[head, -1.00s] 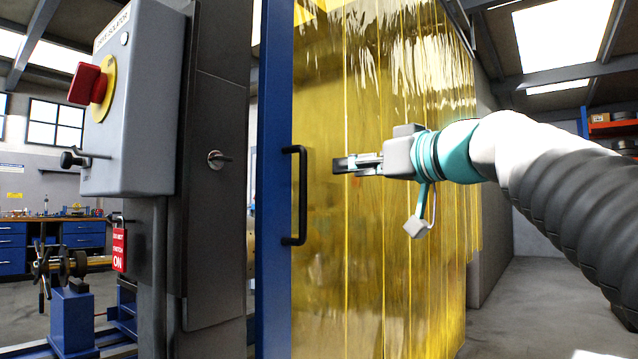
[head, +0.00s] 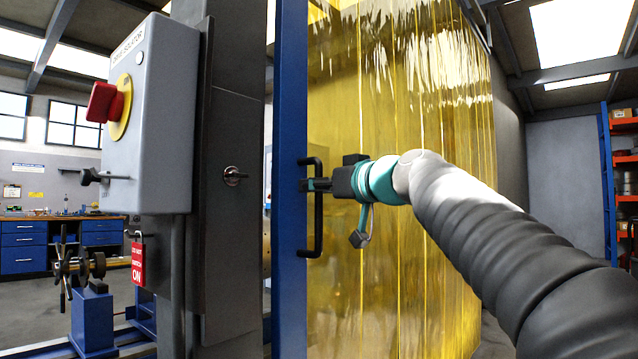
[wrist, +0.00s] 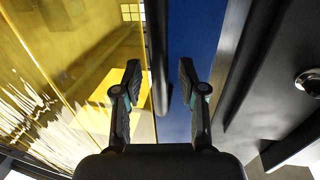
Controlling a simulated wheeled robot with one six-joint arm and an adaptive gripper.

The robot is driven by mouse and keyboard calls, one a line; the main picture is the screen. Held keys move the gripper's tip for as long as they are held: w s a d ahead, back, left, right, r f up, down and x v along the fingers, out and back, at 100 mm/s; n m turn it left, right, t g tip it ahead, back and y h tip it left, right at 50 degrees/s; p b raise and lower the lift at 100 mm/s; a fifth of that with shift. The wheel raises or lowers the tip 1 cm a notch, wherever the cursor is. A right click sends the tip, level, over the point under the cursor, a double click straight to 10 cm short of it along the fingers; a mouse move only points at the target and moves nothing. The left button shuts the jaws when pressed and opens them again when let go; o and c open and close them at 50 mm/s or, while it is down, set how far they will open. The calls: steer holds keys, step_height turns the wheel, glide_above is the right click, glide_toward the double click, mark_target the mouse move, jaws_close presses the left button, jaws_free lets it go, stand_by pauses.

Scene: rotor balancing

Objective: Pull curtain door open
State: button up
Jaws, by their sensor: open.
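The curtain door is yellow see-through strips (head: 400,240) with a blue upright frame post (head: 291,120) at its left edge. A black D-shaped handle (head: 318,228) stands upright on the blue post. My gripper (head: 306,185) is open at the upper half of the handle, its fingers pointing left toward the post. In the wrist view, the handle's dark bar (wrist: 156,45) runs between my two spread fingers (wrist: 159,70), with the yellow strips to the left and the blue post (wrist: 205,30) to the right. Contact between fingers and bar cannot be told.
A grey isolator box (head: 160,110) with a red knob (head: 104,102) stands left of the door on a dark cabinet post (head: 235,120). A red tag (head: 138,264) hangs below it. Orange shelving (head: 624,125) is far right.

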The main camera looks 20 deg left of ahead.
jaws_close()
steer(key=shift+w, duration=0.1)
